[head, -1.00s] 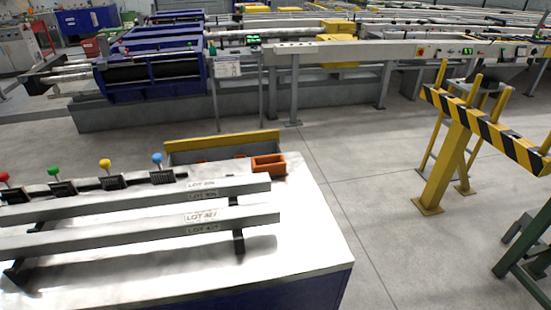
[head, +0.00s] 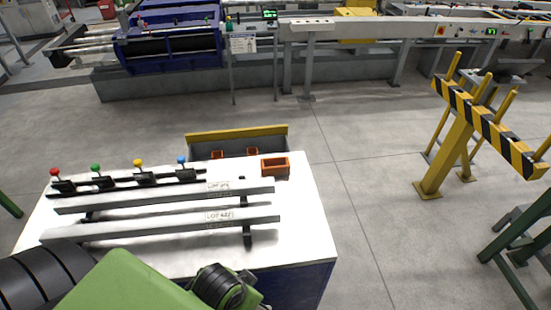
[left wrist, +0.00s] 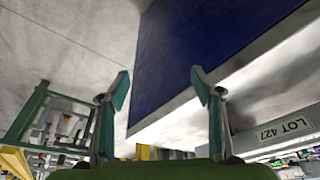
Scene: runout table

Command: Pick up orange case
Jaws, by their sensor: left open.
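The orange case (head: 275,166) is a small open-topped box on the far right corner of the white table top (head: 296,215) in the head view. Nothing holds it. My left arm, green and black, enters at the bottom left of the head view, and its fingertips are hidden there. In the left wrist view my left gripper (left wrist: 160,85) is open, its two teal fingers wide apart with nothing between them. The table's blue side panel (left wrist: 200,40) shows behind the fingers. The case cannot be made out in that view. My right gripper is not in view.
Two long grey bars (head: 165,228) with lot labels lie across the table. Behind them stand levers with red, green, yellow and blue knobs (head: 138,163). A yellow-edged grey bin (head: 237,132) with orange pieces stands behind the table. A striped barrier (head: 490,125) stands right; floor between is clear.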

